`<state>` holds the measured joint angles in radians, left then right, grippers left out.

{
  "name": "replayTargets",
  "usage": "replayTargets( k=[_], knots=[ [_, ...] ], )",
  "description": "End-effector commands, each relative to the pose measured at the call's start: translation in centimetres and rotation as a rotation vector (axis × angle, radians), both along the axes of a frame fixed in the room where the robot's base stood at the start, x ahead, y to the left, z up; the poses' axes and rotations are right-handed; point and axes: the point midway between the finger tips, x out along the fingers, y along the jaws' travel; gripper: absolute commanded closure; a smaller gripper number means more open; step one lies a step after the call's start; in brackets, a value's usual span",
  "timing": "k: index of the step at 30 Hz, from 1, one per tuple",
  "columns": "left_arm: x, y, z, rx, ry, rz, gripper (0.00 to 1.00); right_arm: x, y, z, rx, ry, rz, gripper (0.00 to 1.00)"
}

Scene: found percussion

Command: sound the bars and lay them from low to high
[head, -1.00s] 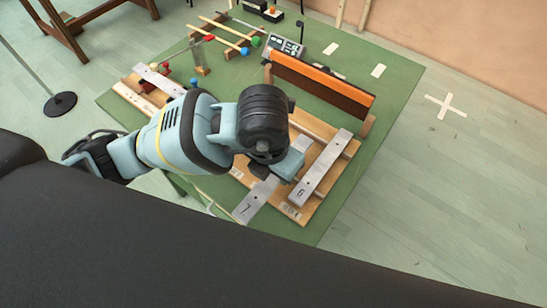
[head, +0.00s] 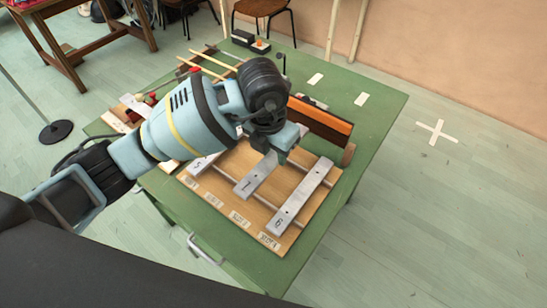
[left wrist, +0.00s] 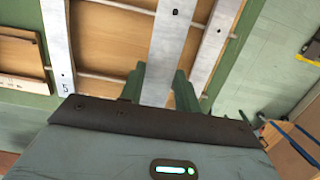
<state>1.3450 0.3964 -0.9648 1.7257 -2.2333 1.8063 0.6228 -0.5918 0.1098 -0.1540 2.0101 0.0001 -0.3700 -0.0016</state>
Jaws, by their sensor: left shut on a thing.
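My left gripper (head: 278,152) is shut on a grey metal bar (head: 262,180), whose mark looks like a 7. This bar lies over the wooden board (head: 232,205), between the bar marked 5 (head: 203,163) and the bar marked 6 (head: 302,193). I cannot tell whether it touches the rails. In the left wrist view the held bar (left wrist: 165,50) runs between the green fingers (left wrist: 160,88). The 5 bar (left wrist: 57,40) is to its left and another bar (left wrist: 214,45) to its right. My arm hides part of the board. My right gripper is not in view.
Wooden sticks (head: 212,70) and another pale bar (head: 136,106) lie at the back left. Small labels line the board's front edge. The table's right side is mostly clear.

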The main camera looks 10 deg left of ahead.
Motion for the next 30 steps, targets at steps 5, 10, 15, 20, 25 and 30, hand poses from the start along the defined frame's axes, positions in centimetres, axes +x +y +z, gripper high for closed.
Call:
replayTargets(
  k=[5, 10, 15, 20, 25, 30],
  knots=[
    [0.0, 0.0, 0.1, -0.001, -0.002, 0.001, 0.96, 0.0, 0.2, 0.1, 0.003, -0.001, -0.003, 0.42],
    [0.0, 0.0, 0.2, 0.0, -0.003, 0.001, 0.96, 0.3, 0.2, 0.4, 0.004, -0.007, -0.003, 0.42],
    [0.0, 0.0, -0.8, -0.001, 0.001, 0.002, 0.96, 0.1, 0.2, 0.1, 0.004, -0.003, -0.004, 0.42],
    [-0.1, 0.0, -2.3, 0.0, 0.002, 0.002, 0.96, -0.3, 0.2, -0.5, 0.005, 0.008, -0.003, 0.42],
    [-0.1, 0.1, -4.1, 0.0, 0.002, 0.002, 0.96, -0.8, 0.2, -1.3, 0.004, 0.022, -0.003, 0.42],
    [-0.1, 0.0, -5.6, 0.0, 0.001, 0.002, 0.96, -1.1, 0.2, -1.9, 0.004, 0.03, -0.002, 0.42]
  ],
)
